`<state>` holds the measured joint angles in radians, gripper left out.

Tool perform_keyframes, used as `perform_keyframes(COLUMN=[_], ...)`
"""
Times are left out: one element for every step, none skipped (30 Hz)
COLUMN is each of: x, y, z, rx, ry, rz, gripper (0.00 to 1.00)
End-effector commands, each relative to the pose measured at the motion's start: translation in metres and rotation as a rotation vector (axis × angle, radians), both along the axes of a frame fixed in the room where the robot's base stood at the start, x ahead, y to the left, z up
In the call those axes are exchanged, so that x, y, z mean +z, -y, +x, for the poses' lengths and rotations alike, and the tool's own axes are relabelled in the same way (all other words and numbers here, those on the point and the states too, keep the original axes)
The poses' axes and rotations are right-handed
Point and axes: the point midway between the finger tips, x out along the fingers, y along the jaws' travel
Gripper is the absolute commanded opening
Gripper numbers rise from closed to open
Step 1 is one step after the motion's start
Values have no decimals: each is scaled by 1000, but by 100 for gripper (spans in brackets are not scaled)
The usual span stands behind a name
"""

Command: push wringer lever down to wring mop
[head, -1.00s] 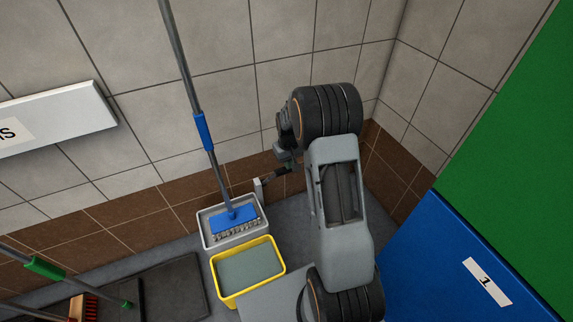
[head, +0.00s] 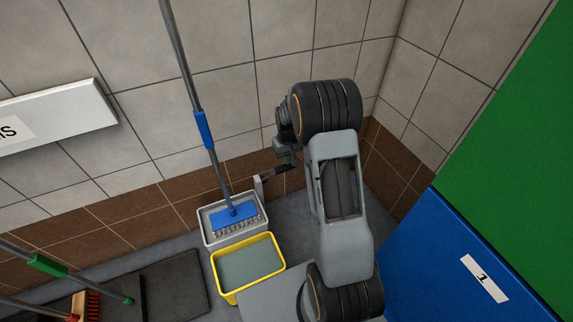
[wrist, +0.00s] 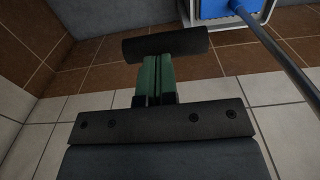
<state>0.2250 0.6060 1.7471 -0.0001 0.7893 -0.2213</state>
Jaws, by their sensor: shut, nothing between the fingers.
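The mop (head: 233,217) stands with its blue head in the grey wringer box (head: 206,234), its pole leaning up and left. The wringer lever (head: 277,172) has a dark grip and sticks out to the right from a grey bracket at the box's back right corner. My gripper (head: 290,161) is at the outer part of the grip. In the wrist view, its green fingers (wrist: 157,78) are shut together, and their tips meet the dark lever grip (wrist: 165,45), which lies across them. Whether they touch cannot be told. The mop's blue head also shows there (wrist: 215,8).
A yellow bucket of water (head: 248,268) stands in front of the wringer. A tiled wall is close behind. A blue panel (head: 430,260) is at the right. A dark mat (head: 175,285) and a brush (head: 88,306) lie at the lower left.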

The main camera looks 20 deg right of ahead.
Motion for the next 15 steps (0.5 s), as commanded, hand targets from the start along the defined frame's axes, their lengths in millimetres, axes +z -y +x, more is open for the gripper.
perform_keyframes(x=[7, 9, 13, 16, 20, 24, 27, 31, 35, 38, 41, 46, 49, 52, 56], y=[0, 0, 0, 0, 0, 0, 0, 0, 0, 0, 0, 0, 0, 0, 0], z=[0, 0, 0, 0, 0, 0, 0, 0, 1, 1, 1, 1, 0, 0, 0], rx=[0, 0, 0, 0, 0, 0, 0, 0, 0, 0, 0, 0, 0, 0, 0], ry=[1, 1, 1, 1, 1, 1, 2, 2, 2, 2, 2, 2, 2, 2, 2], rz=[0, 0, 0, 0, 0, 0, 0, 0, 0, 0, -1, -1, 0, 0, 0], gripper=[0, 0, 0, 0, 0, 0, 0, 0, 0, 0, 0, 0, 0, 0, 0])
